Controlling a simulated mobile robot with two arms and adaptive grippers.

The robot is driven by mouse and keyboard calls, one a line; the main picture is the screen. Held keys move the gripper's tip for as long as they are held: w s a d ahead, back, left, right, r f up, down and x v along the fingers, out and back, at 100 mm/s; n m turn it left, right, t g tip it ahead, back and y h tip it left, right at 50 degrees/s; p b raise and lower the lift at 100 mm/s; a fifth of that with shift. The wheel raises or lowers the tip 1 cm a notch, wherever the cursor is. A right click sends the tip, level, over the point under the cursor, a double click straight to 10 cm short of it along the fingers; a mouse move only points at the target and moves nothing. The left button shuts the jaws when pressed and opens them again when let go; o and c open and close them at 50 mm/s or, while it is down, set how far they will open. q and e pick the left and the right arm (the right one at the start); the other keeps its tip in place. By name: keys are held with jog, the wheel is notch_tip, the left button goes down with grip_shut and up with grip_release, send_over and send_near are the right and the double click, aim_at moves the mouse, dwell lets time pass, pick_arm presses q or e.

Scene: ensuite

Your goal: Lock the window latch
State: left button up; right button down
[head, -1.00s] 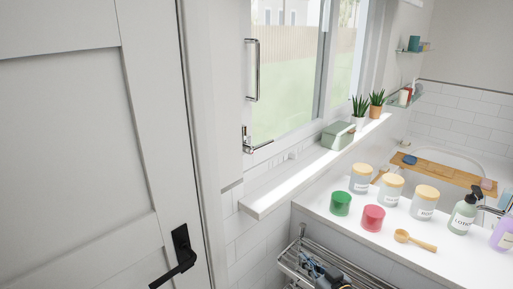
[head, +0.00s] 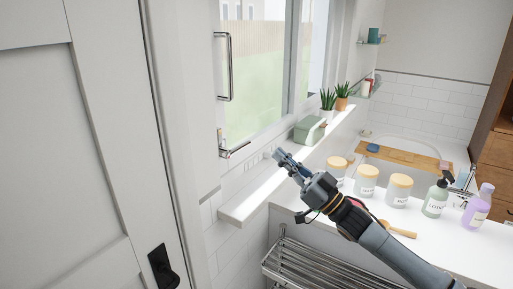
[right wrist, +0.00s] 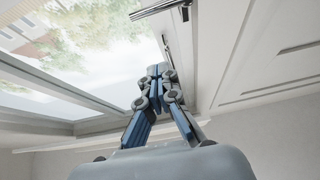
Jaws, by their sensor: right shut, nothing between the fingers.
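The window (head: 258,75) is on the left wall above the sill. A chrome latch lever (head: 235,151) sticks out to the right from the lower left of its frame. A vertical chrome pull bar (head: 229,66) stands above it. My right gripper (head: 279,156) is shut and empty over the sill, to the right of the latch and apart from it. In the right wrist view the shut fingertips (right wrist: 158,71) point up towards the window frame, with a metal bar (right wrist: 158,9) beyond them. I cannot tell whether the latch is locked. My left gripper is not in view.
The white sill (head: 247,205) holds a green box (head: 309,130) and potted plants (head: 328,101). Below right, a counter (head: 425,250) carries jars and bottles. A metal rack (head: 325,268) is under it. A door (head: 60,150) fills the left.

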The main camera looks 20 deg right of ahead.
jog(key=p+x, duration=0.4)
jog(key=x, duration=0.6)
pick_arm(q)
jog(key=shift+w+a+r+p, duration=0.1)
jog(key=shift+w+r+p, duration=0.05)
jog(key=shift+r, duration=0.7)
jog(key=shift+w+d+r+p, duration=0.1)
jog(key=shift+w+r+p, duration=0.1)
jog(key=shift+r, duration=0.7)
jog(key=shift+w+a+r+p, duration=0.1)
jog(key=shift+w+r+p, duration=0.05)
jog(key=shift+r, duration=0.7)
pick_arm(e)
jog(key=shift+w+a+f, duration=0.1)
jog(key=shift+w+f, duration=0.05)
jog(key=shift+f, duration=0.85)
jog(key=shift+w+a+f, duration=0.1)
jog(key=shift+w+f, duration=0.05)
jog(key=shift+f, duration=0.9)
